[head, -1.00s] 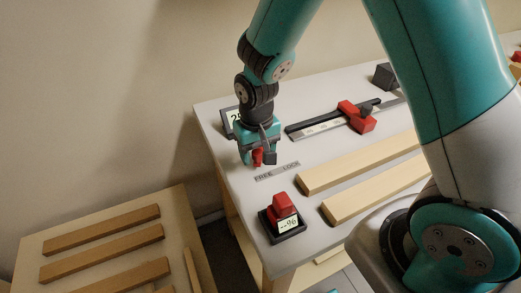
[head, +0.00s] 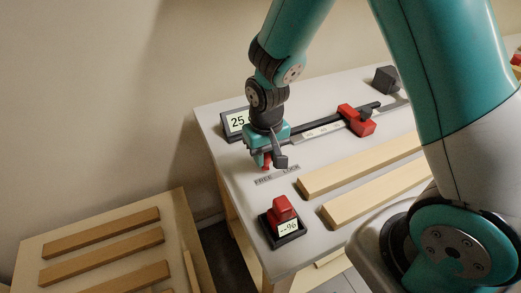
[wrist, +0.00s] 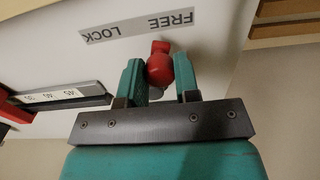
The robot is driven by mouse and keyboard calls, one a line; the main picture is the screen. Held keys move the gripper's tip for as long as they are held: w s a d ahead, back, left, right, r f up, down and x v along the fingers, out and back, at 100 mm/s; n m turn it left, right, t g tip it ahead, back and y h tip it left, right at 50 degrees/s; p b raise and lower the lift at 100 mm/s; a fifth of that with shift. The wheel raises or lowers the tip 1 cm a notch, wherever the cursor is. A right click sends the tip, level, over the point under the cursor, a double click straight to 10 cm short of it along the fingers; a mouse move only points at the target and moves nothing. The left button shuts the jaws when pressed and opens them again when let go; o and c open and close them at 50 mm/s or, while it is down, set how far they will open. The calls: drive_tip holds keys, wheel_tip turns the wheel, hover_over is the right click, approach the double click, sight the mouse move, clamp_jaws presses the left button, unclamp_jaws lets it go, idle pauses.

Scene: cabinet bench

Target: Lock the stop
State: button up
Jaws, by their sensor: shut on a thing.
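My gripper (head: 267,160) is at the left end of the bench, shut on a red knob (head: 266,163). In the wrist view the red knob (wrist: 158,68) sits between the two teal fingers of my gripper (wrist: 160,78). A grey label (head: 277,175) reading FREE and LOCK lies just in front; in the wrist view the label (wrist: 139,28) shows the knob nearer the word FREE. The stop appears to be the red block (head: 357,120) on a dark rail with a scale (head: 322,130). The knob's base is mostly hidden.
A display (head: 236,121) reading about 25 stands behind my gripper. A red-topped device (head: 283,210) with a small readout sits at the front corner. Two wooden bars (head: 355,164) lie to the right. A lower table (head: 60,223) with wooden strips stands at left.

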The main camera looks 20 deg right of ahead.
drive_tip(key=shift+d, duration=0.1)
drive_tip(key=shift+s+d, duration=0.2)
drive_tip(key=shift+d, duration=0.75)
drive_tip(key=shift+d, duration=1.05)
drive_tip(key=shift+w, duration=0.1)
drive_tip(key=shift+w+d+p, duration=0.15)
drive_tip(key=shift+w+d, duration=0.05)
drive_tip(key=shift+d, duration=0.3)
drive_tip(key=shift+w+d+p, duration=0.15)
drive_tip(key=shift+d, duration=0.3)
drive_tip(key=shift+w+d, duration=0.2)
drive_tip(key=shift+d, duration=0.15)
